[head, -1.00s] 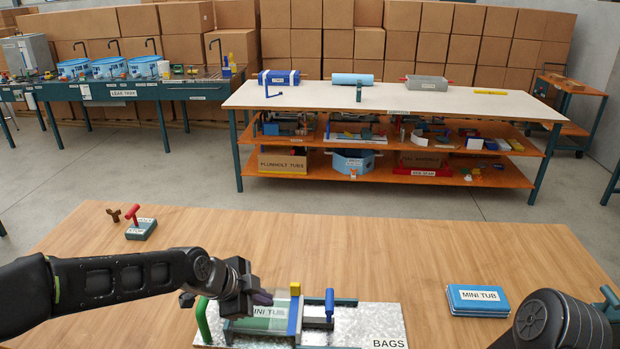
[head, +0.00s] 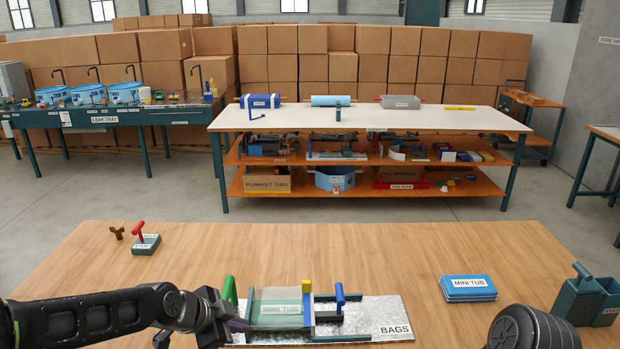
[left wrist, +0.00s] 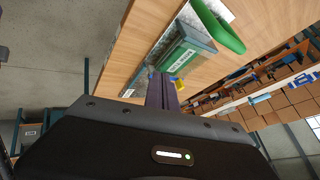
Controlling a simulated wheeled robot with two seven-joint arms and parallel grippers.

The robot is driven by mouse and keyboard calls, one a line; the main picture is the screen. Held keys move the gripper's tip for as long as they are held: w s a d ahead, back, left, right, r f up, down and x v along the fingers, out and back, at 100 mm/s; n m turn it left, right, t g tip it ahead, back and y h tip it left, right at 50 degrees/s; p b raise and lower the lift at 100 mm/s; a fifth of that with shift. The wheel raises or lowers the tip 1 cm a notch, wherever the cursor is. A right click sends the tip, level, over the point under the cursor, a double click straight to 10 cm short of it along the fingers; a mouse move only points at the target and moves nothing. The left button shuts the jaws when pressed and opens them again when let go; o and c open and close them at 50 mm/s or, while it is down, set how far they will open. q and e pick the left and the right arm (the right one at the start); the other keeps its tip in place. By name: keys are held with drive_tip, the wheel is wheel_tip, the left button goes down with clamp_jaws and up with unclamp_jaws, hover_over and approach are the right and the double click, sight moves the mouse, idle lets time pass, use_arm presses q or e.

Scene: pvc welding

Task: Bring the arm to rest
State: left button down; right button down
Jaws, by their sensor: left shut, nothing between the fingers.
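My left gripper (head: 236,325) is shut and empty. It hangs just left of the welding fixture, close to its green handle (head: 229,291). The fixture's metal base plate (head: 375,312) is labelled BAGS, and a clear mini tub piece (head: 278,308) lies on it. A blue handle (head: 340,297) and a yellow block (head: 306,286) stand on the fixture. In the left wrist view the gripper's purple finger (left wrist: 162,92) points toward the table, with the green handle (left wrist: 218,28) beside it. In the head view only a dark round part of my right arm shows; its gripper is out of frame.
A stack of blue MINI TUB packs (head: 468,288) lies right of the fixture. A teal bin (head: 584,297) stands at the right table edge. A red-handled block (head: 145,243) and a brown piece (head: 118,232) sit at the back left. The back middle of the wooden table (head: 300,245) is clear.

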use_arm(q)
drive_tip(key=s+d+f+n, duration=0.1)
drive_tip(key=s+f+n, duration=0.35)
drive_tip(key=f, duration=0.25)
drive_tip(key=s+d+f+n+g, duration=0.1)
drive_tip(key=s+f+n, duration=0.2)
drive_tip(key=f+n, duration=0.35)
drive_tip(key=s+d+f+n, duration=0.2)
drive_tip(key=s+f+n, duration=0.1)
drive_tip(key=f+n, duration=0.3)
drive_tip(key=s+d+f+g, duration=0.1)
drive_tip(key=s+f+g, duration=0.1)
drive_tip(key=s+f, duration=0.4)
drive_tip(key=s+d+f+g, duration=0.2)
drive_tip(key=s+f, duration=0.4)
drive_tip(key=s, duration=0.6)
drive_tip(key=shift+d+f+m+g, duration=0.15)
drive_tip(key=shift+d+m+g, duration=0.1)
drive_tip(key=shift+m+g, duration=0.2)
idle(0.6)
